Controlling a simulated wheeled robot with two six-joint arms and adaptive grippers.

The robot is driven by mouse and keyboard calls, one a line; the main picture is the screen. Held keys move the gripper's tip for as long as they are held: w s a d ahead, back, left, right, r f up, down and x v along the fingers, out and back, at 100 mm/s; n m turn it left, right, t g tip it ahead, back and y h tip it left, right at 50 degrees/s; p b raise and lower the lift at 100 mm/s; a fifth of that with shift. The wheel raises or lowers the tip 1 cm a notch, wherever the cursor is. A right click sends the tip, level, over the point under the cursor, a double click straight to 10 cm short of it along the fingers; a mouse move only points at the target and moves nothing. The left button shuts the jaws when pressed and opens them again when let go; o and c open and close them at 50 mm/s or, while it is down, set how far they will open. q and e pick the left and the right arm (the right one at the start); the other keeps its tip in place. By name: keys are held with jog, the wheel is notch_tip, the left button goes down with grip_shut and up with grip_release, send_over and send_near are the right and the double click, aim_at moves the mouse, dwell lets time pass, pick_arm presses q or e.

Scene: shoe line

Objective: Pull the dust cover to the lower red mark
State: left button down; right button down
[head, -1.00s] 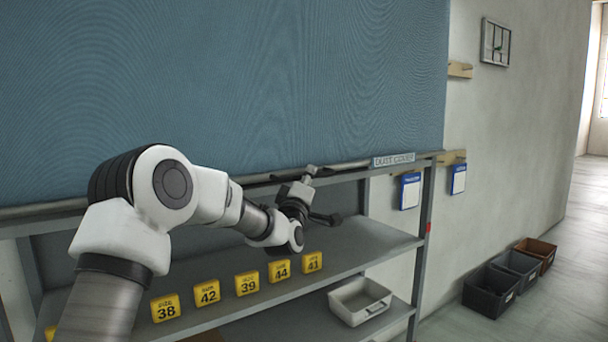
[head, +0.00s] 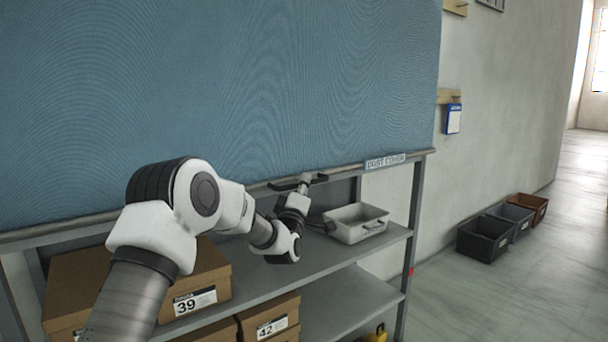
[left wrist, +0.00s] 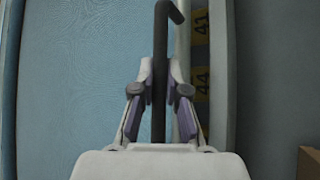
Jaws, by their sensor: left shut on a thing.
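The blue dust cover (head: 230,90) hangs over the upper part of the rack, with a grey bar along its bottom edge and a "DUST COVER" label (head: 385,161). My left gripper (head: 304,180) is shut on the dark handle (head: 281,187) at this bar. The left wrist view shows the handle (left wrist: 160,40) between both fingers of the gripper (left wrist: 160,92). A red mark (head: 410,272) is on the right rack post, well below the bar. My right gripper is out of view.
Below the bar, a shelf (head: 335,263) carries a grey bin (head: 357,223) and cardboard boxes (head: 205,270); more boxes (head: 268,318) stand lower. Open crates (head: 483,237) stand on the floor at right. Yellow size tags (left wrist: 202,80) show beside the cover in the wrist view.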

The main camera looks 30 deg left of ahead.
pick_arm(q)
notch_tip(320, 180, down, 59)
jog(key=b, duration=3.1)
jog(key=c, duration=1.2)
grip_release()
jog(key=shift+s+r, duration=0.1)
jog(key=shift+r, duration=0.05)
jog(key=v, duration=1.2)
